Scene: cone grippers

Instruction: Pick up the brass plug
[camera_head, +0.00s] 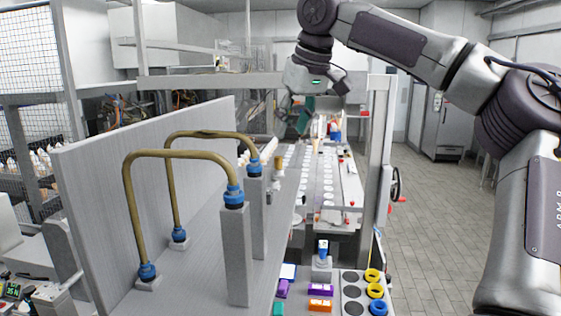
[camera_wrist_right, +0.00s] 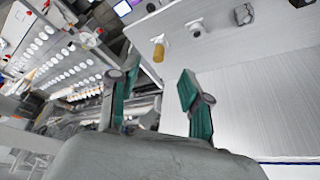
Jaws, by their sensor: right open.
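The brass plug (camera_head: 278,163) is a small gold-coloured cylinder seated on a white fitting, just right of the far grey post. In the right wrist view the plug (camera_wrist_right: 158,52) lies beyond the fingertips, between them across the picture. My right gripper (camera_head: 293,112) is above and beyond the plug in the head view, with its green finger pads apart. In the wrist view my right gripper (camera_wrist_right: 158,76) is open, nothing is between its fingers, and it does not touch the plug. My left gripper is not in view.
Two bent brass pipes (camera_head: 127,205) with blue collars run to grey posts (camera_head: 238,255) beside a tall grey panel (camera_head: 90,190). A bench with coloured blocks (camera_head: 320,290) and rings (camera_head: 375,291) is at the front right. Open floor (camera_head: 440,220) lies further right.

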